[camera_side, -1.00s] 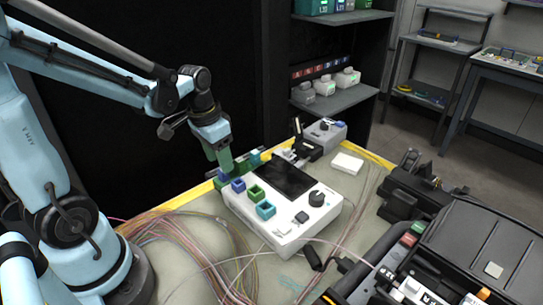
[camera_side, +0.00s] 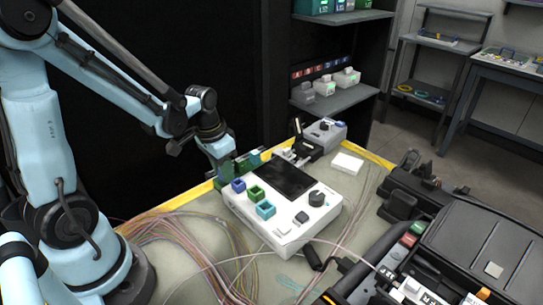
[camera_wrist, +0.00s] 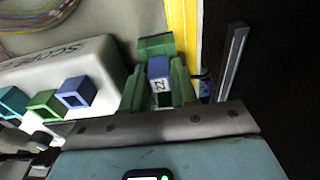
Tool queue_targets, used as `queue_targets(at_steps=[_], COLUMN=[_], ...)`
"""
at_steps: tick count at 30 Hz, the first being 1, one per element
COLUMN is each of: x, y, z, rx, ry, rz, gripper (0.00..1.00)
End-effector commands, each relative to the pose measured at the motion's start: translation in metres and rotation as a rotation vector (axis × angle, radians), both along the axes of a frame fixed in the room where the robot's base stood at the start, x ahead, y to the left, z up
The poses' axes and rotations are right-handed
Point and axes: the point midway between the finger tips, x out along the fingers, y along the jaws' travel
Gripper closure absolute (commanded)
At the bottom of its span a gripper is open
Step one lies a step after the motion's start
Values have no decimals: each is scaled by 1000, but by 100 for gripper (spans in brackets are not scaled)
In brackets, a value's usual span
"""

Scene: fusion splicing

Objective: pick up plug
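The plug (camera_wrist: 158,68) is a small blue block with a white label reading something like 22, seen in the wrist view. My gripper (camera_wrist: 159,80) has green fingers, one on each side of the plug, close against it. I cannot tell whether they press on it. A green block (camera_wrist: 155,45) lies just beyond the plug. In the side view my gripper (camera_side: 222,178) points down at the back left corner of the white splicer (camera_side: 285,235). There the fingers mostly hide the plug.
Three open square sockets, blue (camera_side: 238,185), green (camera_side: 257,193) and teal (camera_side: 266,209), stand on the splicer beside my gripper. Loose fibres (camera_side: 180,235) spread over the mat's left. A grey device (camera_side: 325,132) stands behind. A black case (camera_side: 470,250) fills the right.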

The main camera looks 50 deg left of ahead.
Motion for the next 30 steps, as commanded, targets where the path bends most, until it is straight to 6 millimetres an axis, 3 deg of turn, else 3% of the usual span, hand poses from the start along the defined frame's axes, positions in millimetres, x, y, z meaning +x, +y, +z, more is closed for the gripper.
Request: queue_targets(at_steps=[14, 25, 30], x=[0, 0, -9], y=[0, 0, -35], z=[4, 41, 61], rx=[0, 0, -1], ry=[0, 0, 0], rz=[0, 0, -9], gripper=[95, 95, 95])
